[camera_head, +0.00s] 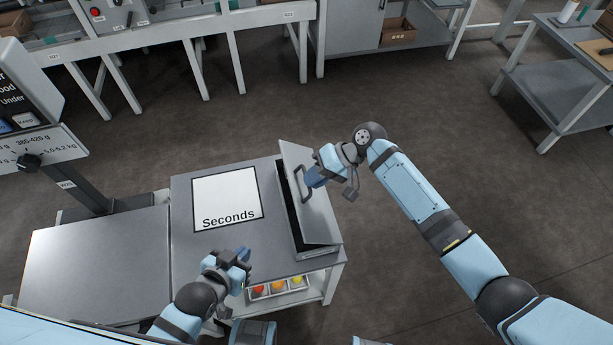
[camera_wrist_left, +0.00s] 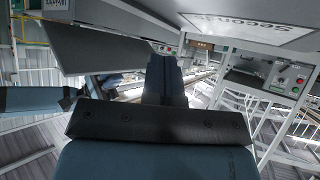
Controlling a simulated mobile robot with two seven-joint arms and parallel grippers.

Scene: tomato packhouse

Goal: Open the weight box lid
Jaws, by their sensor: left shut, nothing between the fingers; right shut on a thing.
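The weight box (camera_head: 290,206) is a low box at the right edge of the grey table. Its grey lid (camera_head: 313,215) stands raised and tilted, with a dark gap along its left side. A dark handle (camera_head: 301,182) sits on the lid. My right gripper (camera_head: 313,178) is shut on this handle, from the right of the lid. My left gripper (camera_head: 242,258) is shut and empty over the table's front edge, left of the box. Its closed fingers also show in the left wrist view (camera_wrist_left: 165,82). The inside of the box is mostly hidden.
A white "Seconds" mat (camera_head: 226,195) lies on the table, left of the box. A shelf below holds a tray of coloured tomatoes (camera_head: 277,288). A scale with a display (camera_head: 30,95) stands at the left. Open floor lies behind and right of the table.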

